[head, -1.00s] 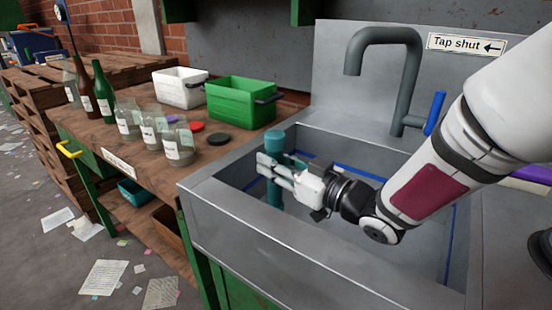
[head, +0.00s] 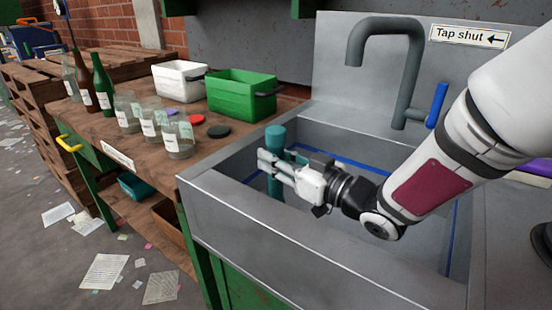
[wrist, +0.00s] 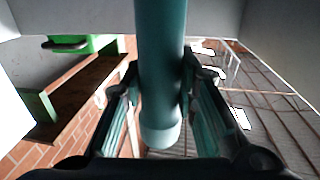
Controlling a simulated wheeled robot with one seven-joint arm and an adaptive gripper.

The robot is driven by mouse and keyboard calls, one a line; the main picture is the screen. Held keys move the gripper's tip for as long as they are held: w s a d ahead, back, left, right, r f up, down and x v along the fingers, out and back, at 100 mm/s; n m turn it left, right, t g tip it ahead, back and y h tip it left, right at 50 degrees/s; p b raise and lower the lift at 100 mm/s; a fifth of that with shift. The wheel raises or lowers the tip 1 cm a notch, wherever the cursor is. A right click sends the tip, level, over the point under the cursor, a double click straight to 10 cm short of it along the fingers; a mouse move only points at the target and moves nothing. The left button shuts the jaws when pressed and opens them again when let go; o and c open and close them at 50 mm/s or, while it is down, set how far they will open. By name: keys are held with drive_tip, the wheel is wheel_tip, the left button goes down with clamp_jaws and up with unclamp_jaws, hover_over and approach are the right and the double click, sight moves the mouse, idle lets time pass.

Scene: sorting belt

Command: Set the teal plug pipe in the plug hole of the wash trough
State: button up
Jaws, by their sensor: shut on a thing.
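The teal plug pipe (head: 275,141) stands about upright inside the left end of the grey wash trough (head: 235,213), its top a little above the rim. My gripper (head: 274,167) reaches in from the right and is shut on the pipe below its top. In the wrist view the pipe (wrist: 160,65) runs between the two fingers, one end showing and the other leaving the frame at the top. The pipe's lower end and the plug hole are hidden behind the trough's front wall, so I cannot tell whether they touch.
A grey tap (head: 402,80) with a blue lever (head: 437,106) rises behind the trough, under a "Tap shut" sign (head: 469,36). Left is a wooden bench with glass jars (head: 178,139), bottles (head: 103,88), a green crate (head: 237,103) and a white crate (head: 178,83).

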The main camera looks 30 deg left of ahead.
sight(284, 140)
drive_tip(key=shift+f, duration=0.15)
drive_tip(key=shift+f+b, duration=0.85)
drive_tip(key=shift+b, duration=0.1)
drive_tip(key=shift+f+b, duration=0.7)
drive_tip(key=shift+f, duration=0.05)
drive_tip(key=shift+f+b, duration=0.75)
drive_tip(key=shift+b, duration=0.05)
idle(0.8)
drive_tip(key=o, duration=1)
drive_tip(key=shift+o, duration=0.2)
wheel_tip(284, 140, up, 10)
drive_tip(key=shift+r, duration=0.1)
